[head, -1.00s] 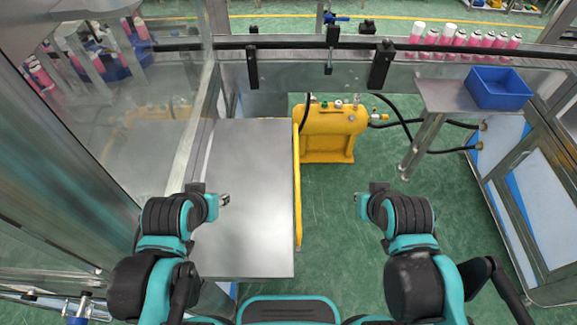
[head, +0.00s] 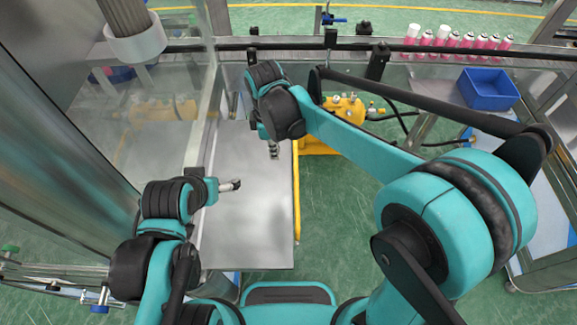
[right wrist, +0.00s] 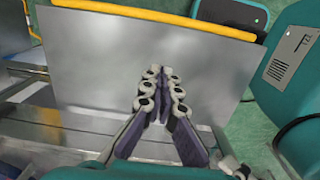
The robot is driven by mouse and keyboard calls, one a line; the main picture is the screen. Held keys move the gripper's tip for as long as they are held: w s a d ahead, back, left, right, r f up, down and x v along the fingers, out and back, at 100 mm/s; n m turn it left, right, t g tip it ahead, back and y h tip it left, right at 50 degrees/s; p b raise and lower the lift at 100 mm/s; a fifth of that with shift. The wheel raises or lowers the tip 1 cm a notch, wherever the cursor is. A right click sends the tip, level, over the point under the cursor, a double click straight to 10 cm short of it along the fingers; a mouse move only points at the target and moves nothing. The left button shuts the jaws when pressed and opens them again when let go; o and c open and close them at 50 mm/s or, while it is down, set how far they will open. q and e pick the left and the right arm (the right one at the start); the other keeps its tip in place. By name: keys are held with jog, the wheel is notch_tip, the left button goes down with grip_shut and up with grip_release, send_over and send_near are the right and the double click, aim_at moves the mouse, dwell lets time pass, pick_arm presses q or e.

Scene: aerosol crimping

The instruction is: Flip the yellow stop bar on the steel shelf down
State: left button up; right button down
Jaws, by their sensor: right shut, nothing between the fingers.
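The steel shelf (head: 245,230) is a bare grey plate left of centre in the head view; it fills the middle of the right wrist view (right wrist: 95,75). The yellow stop bar (head: 297,205) runs along its right edge, its far part hidden by my right arm. In the right wrist view the bar (right wrist: 175,18) lies along the plate's far edge. My right gripper (head: 274,152) is over the shelf's far part, left of the bar and apart from it. Its fingers (right wrist: 163,76) are together and empty. My left gripper (head: 233,185) is over the shelf's left side; its finger opening is unclear.
A yellow tank (head: 345,110) stands on the green floor beyond the shelf, partly behind my right arm. A blue bin (head: 488,88) and a row of pink cans (head: 455,40) are at the back right. A glass panel (head: 150,120) borders the left.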

aim_at(296, 178)
jog(key=shift+a+f, duration=0.1)
jog(key=shift+a, duration=0.25)
jog(key=f, duration=0.3)
jog(key=f+b, duration=0.1)
jog(key=f, duration=0.2)
jog(key=f+b, duration=0.1)
jog(key=f, duration=0.2)
jog(key=shift+d+f, duration=0.25)
jog(key=shift+f, duration=0.1)
jog(key=d, duration=0.1)
jog(key=d+f+b, duration=0.1)
jog(key=d, duration=0.1)
jog(key=shift+d, duration=0.5)
jog(key=shift+d, duration=0.1)
